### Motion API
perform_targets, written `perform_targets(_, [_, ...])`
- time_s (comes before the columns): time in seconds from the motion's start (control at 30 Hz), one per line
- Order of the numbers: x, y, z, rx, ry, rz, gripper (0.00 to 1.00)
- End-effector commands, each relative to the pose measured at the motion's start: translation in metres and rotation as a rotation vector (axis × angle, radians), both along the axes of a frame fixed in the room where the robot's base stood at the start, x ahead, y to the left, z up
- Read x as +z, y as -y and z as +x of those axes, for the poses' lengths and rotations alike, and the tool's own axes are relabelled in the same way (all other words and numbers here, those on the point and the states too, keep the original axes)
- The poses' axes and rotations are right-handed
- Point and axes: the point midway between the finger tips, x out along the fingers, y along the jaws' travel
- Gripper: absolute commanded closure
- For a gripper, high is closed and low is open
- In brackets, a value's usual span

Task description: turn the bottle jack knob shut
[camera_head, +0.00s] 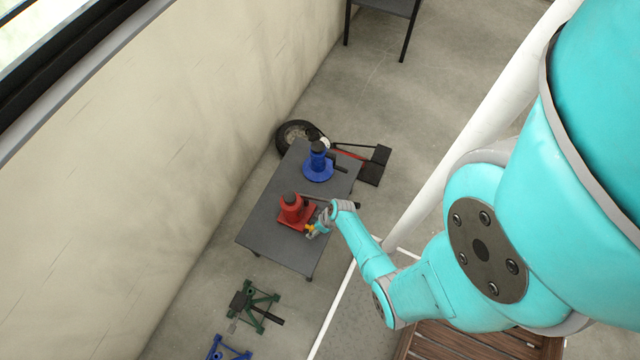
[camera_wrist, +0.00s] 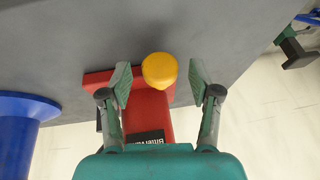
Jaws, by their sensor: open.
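A red bottle jack (camera_head: 293,210) stands on a dark grey table (camera_head: 262,240) beside the wall. In the wrist view the red jack (camera_wrist: 147,115) lies beyond my gripper, partly hidden by it. A yellow knob (camera_wrist: 159,70) shows between my fingertips, with a gap on each side. In the head view the small yellow knob (camera_head: 309,228) is at the jack's near side, close to my gripper (camera_head: 314,232). My gripper (camera_wrist: 160,82) is open, one finger on each side of the knob. I cannot tell the knob's turn position.
A blue bottle jack (camera_head: 318,165) stands farther back on the table; its blue base also shows at left in the wrist view (camera_wrist: 22,125). A wheel (camera_head: 292,133) leans behind the table. Green (camera_head: 262,306) and blue (camera_head: 228,350) stands are on the floor in front.

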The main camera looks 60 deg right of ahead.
Motion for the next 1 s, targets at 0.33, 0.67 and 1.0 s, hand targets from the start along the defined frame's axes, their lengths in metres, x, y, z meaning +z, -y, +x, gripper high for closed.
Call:
perform_targets(0.33, [0.043, 0.007, -0.018, -0.002, 0.002, -0.002, 0.37])
perform_targets(0.67, [0.089, 0.014, -0.038, -0.003, 0.001, -0.001, 0.37])
perform_targets(1.0, [0.105, 0.016, -0.044, -0.001, 0.000, 0.000, 0.37])
